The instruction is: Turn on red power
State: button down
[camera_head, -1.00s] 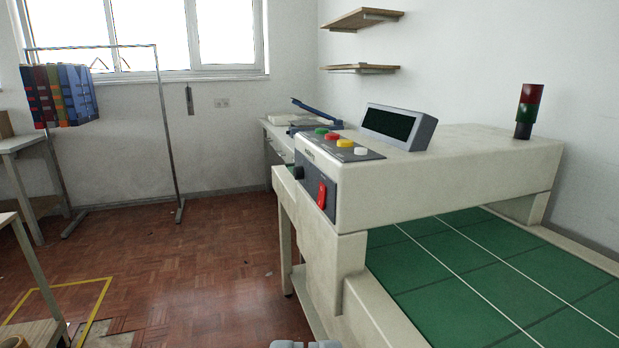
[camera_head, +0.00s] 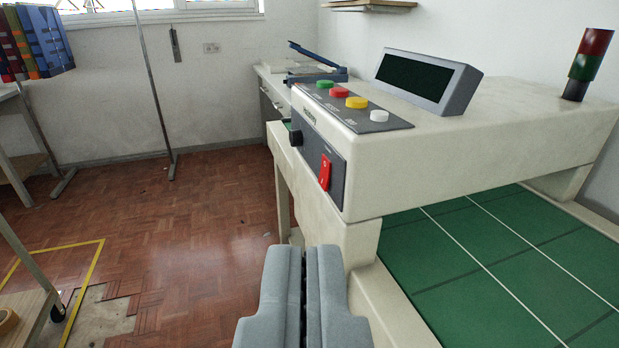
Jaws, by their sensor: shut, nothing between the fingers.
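The red power switch (camera_head: 325,172) is a rocker on the dark front panel (camera_head: 336,190) of the cream machine (camera_head: 430,160). A black knob (camera_head: 296,138) sits to its upper left on the same panel. My gripper (camera_head: 304,250) is at the bottom middle, grey, with its two fingers together and nothing between them. It shows below and a little left of the red switch, apart from it in the picture. Green, red, yellow and white buttons lie on the machine's top panel (camera_head: 352,108).
A display (camera_head: 427,82) and a red-green signal light (camera_head: 587,63) stand on the machine. The green bed (camera_head: 480,250) runs under it at right. A rack with hanging cloth (camera_head: 38,42) and wooden tables stand at left. The parquet floor (camera_head: 190,215) between is mostly clear.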

aim_at(324, 173)
jog(key=w+a+f+g+h, duration=0.1)
jog(key=w+a+f+g, duration=0.1)
jog(key=w, duration=0.8)
jog(key=w+a+f+n+g+h, duration=0.1)
jog(key=w+f+g, duration=0.3)
jog(key=w, duration=0.6)
jog(key=w+a+f+n+g+h, duration=0.1)
jog(key=w+a+f+g, duration=0.2)
jog(key=w, duration=0.7)
jog(key=shift+w+a+g+h, duration=0.15)
jog(key=shift+w+g+h, duration=0.25)
jog(key=shift+g, duration=0.8)
jog(key=shift+f, duration=0.1)
jog(key=w+d+f, duration=0.6)
jog(key=d+f, duration=0.1)
jog(key=f, duration=0.1)
jog(key=shift+f, duration=0.2)
